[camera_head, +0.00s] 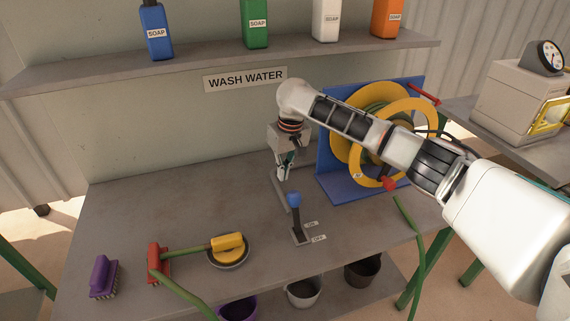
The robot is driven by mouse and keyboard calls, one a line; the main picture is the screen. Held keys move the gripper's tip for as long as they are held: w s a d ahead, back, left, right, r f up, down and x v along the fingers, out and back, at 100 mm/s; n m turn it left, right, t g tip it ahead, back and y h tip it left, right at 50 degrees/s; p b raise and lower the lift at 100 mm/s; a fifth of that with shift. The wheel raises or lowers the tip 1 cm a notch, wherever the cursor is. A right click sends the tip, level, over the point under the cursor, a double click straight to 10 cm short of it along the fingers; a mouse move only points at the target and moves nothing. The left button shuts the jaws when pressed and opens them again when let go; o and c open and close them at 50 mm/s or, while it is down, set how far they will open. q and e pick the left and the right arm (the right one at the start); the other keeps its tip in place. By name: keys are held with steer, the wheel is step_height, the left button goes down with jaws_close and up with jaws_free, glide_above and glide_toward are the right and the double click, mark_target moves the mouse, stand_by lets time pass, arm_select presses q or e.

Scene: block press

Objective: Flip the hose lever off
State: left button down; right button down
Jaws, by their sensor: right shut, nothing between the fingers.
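The hose lever (297,224) stands on the grey table, a dark stick with a blue knob on top. Small labels reading ON and OFF lie beside its base, and the lever looks close to upright. My right gripper (282,177) points down just behind and left of the blue knob. It is shut and empty, and appears apart from the lever. My left gripper is not in view.
A blue-framed yellow hose reel (330,160) stands right of the lever, partly behind my right arm. A shelf of soap bottles (230,58) is above. Buckets (303,290) sit below.

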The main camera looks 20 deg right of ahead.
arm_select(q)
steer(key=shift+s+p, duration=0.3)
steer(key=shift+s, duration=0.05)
arm_select(e)
steer(key=shift+s+d+f, duration=0.15)
steer(key=shift+s+f, duration=0.55)
steer(key=shift+s, duration=0.15)
steer(key=shift+s+d+f, duration=0.15)
steer(key=shift+s+f, duration=0.5)
steer(key=shift+s, duration=0.2)
